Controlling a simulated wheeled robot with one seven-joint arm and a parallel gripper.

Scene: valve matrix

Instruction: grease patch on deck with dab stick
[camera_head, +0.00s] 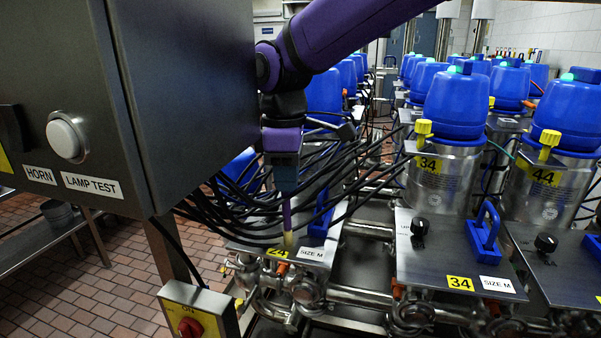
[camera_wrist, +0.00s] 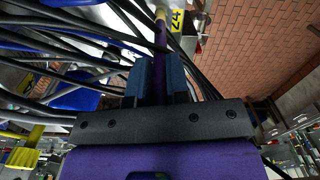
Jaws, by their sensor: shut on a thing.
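My gripper (camera_head: 284,182) hangs down over the deck marked 24 and is shut on the purple dab stick (camera_head: 287,214). The stick points down, and its pale yellowish tip is at or just above the steel deck (camera_head: 310,252), near the 24 label; I cannot tell if it touches. In the wrist view my gripper (camera_wrist: 160,82) has its blue-grey fingers closed on the stick (camera_wrist: 160,36), whose pale tip is beside the yellow 24 label (camera_wrist: 177,20). I cannot make out a grease patch on this deck.
Many black cables (camera_head: 235,205) cross around the stick and deck. A blue handle (camera_head: 321,215) stands on the deck, right of the stick. A dark control cabinet (camera_head: 180,100) fills the left side. Decks 34 (camera_head: 440,262) and 44 with blue-topped valves (camera_head: 457,100) stand to the right.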

